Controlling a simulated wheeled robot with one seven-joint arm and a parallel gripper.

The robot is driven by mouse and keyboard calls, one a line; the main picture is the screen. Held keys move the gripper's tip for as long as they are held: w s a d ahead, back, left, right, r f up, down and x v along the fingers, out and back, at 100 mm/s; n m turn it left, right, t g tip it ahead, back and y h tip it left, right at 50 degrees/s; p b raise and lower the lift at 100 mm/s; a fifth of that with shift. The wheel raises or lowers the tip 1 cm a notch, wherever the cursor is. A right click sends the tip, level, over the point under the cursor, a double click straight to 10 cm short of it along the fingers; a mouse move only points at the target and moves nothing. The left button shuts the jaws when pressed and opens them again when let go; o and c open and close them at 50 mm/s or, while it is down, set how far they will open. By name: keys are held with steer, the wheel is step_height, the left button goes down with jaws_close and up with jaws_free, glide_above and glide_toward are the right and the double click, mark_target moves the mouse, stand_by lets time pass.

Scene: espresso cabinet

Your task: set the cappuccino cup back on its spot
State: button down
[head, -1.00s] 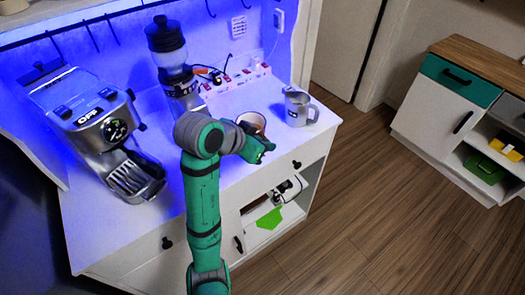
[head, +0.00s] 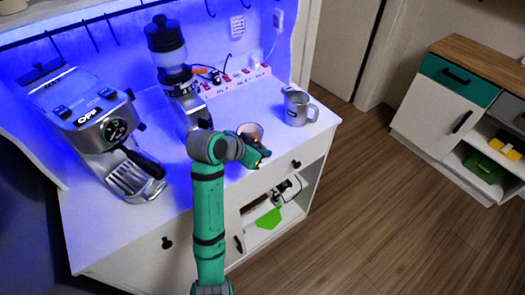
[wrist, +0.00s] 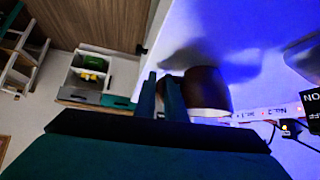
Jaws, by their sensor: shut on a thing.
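The cappuccino cup (head: 250,129) is round and brownish with a pale inside. In the head view it is over the counter's front part, partly hidden by my gripper (head: 262,158). In the wrist view the cup (wrist: 206,88) looks dark with a light rim, just right of my fingers (wrist: 161,97). My gripper is shut on the cup at its side, probably on the handle, which the fingers mostly hide. A shadow falls on the white counter (head: 215,180) beside the cup. I cannot tell whether the cup touches the counter. No marked spot for it is clear.
A steel pitcher (head: 297,107) stands right of the cup. A grinder (head: 175,75) and a power strip (head: 237,82) are behind it. The espresso machine (head: 95,120) is at the left. The counter's front edge is close to my gripper, above an open shelf (head: 287,213).

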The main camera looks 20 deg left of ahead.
steer(key=c, duration=2.3)
jaws_free()
steer(key=shift+f, duration=0.15)
steer(key=o, duration=0.5)
steer(key=shift+c, duration=0.2)
steer(key=shift+s+a+r, duration=0.1)
steer(key=shift+s+r, duration=0.05)
steer(key=shift+r, duration=0.25)
steer(key=v, duration=1.1)
steer(key=shift+s, duration=0.25)
steer(key=shift+r, duration=0.1)
